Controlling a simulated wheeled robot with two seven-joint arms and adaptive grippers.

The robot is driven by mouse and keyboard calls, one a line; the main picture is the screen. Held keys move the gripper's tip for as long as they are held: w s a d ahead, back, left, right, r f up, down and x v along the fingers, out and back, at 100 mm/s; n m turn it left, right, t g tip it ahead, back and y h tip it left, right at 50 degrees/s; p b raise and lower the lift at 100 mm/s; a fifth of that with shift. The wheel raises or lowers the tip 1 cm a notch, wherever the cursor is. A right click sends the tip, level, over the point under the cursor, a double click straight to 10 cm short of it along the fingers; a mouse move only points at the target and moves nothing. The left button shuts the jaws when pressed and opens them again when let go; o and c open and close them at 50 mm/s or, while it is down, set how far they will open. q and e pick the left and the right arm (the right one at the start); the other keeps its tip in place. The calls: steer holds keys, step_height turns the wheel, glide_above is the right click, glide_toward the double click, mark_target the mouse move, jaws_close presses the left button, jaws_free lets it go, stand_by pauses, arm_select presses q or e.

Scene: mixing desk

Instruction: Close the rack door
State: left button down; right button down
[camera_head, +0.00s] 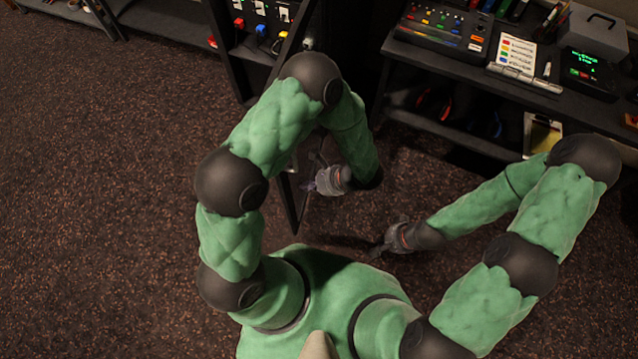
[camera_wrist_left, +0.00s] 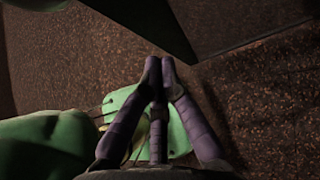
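The rack (camera_head: 262,40) stands at the top of the head view, its front showing panels and coloured plugs. Its dark, thin-framed door (camera_head: 287,205) stands open, seen nearly edge-on and reaching towards me; my left arm hides much of it. My left gripper (camera_head: 310,185) is just right of the door's near part, fingers pointing towards it. In the left wrist view the left gripper (camera_wrist_left: 160,66) has its fingertips together with nothing between them. A dark panel edge, likely the door (camera_wrist_left: 150,22), lies just beyond the tips; contact is unclear. My right gripper (camera_head: 378,249) is low, over the floor, too small to read.
A desk with a mixer (camera_head: 445,28), a label card (camera_head: 512,55) and a small screen device (camera_head: 588,72) stands at the right. A low shelf (camera_head: 170,14) is at the top left. The carpet (camera_head: 100,200) on the left is clear.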

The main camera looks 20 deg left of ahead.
mark_target(286, 184)
arm_select(q)
steer(key=shift+s+a+r+b, duration=0.1)
steer(key=shift+a+b, duration=0.05)
steer(key=shift+a, duration=0.85)
steer(key=shift+s+a+b, duration=0.1)
steer(key=shift+a+b, duration=0.05)
steer(key=shift+a, duration=0.8)
steer(key=shift+a, duration=0.1)
